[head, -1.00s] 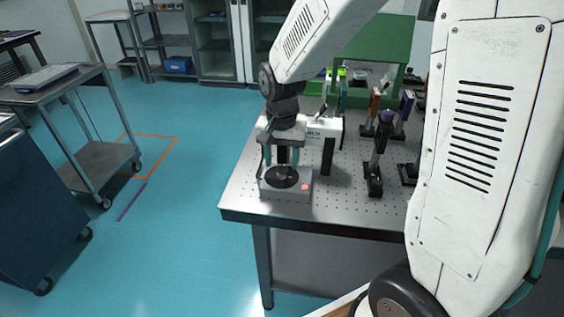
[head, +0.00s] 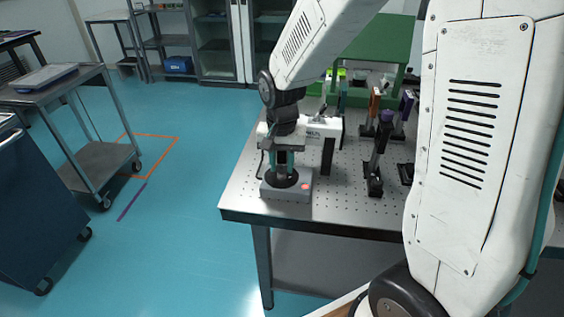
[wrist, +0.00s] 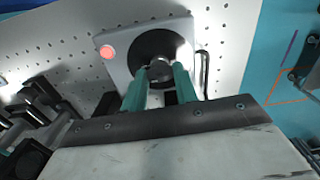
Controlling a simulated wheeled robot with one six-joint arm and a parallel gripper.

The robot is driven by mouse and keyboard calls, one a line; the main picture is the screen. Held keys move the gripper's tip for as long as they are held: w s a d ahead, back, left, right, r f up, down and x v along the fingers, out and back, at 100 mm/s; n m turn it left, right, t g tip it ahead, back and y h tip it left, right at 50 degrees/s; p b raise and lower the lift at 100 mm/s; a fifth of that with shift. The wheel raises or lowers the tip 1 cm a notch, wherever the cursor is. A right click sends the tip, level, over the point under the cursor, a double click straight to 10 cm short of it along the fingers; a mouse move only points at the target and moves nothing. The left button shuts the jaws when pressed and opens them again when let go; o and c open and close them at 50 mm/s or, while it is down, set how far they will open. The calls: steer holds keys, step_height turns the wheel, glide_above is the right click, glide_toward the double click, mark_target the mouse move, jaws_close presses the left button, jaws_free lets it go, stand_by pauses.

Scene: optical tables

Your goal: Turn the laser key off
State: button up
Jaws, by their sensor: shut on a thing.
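The laser key box (head: 287,197) is a small grey box with a red button and a round black dial (wrist: 148,42). It stands near the front left corner of the optical table (head: 236,202). My gripper (head: 283,181) points down over the dial. In the wrist view, its two teal fingers (wrist: 160,76) are shut on the grey key knob (wrist: 159,70), standing up from the dial. The fingers hide part of the knob, so I cannot read its turn position. The red button (wrist: 107,52) is clear of the fingers.
A white laser body (head: 325,127) stands just behind the box. Posts with optics (head: 376,160) stand to the right, and a green bench (head: 385,50) is farther back. A grey cart (head: 100,155) stands on the left, with open blue floor between it and the table.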

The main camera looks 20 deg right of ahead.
steer(key=n, duration=0.4)
steer(key=shift+n, duration=0.3)
steer(key=n, duration=0.9)
steer(key=shift+n, duration=1.8)
steer(key=o, duration=1)
